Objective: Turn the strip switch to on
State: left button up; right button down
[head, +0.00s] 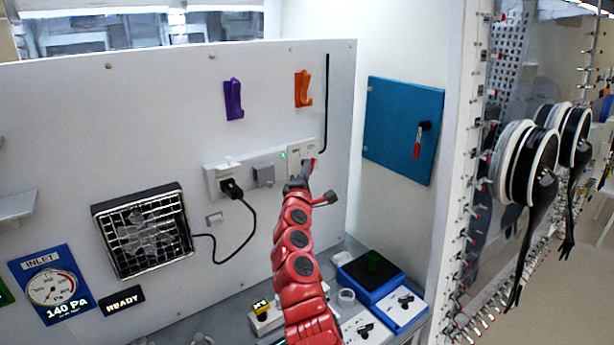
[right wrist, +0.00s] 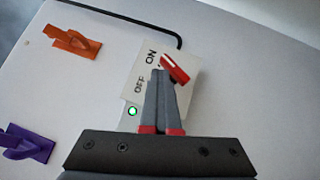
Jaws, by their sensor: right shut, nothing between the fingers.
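The power strip (head: 216,178) is on the white panel, with a black plug in its left part and a grey cover in its middle. The red switch lever (right wrist: 175,68) sits tilted on this plate. A small green lamp (right wrist: 132,111) glows beside the plate. My right gripper (head: 304,166) is shut and empty, its fingertips (right wrist: 163,74) at the lever, apparently touching it. The fingers hide part of the plate. My left gripper is out of view.
Purple (head: 233,99) and orange (head: 303,89) hooks are above the strip. A black cable runs from the plug to a fan (head: 145,232) at lower left. A blue door (head: 403,130) is to the right. Boxes (head: 371,280) stand on the bench below.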

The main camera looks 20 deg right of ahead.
jog(key=shift+w+r, duration=0.15)
jog(key=shift+w, duration=0.05)
dwell(0.7)
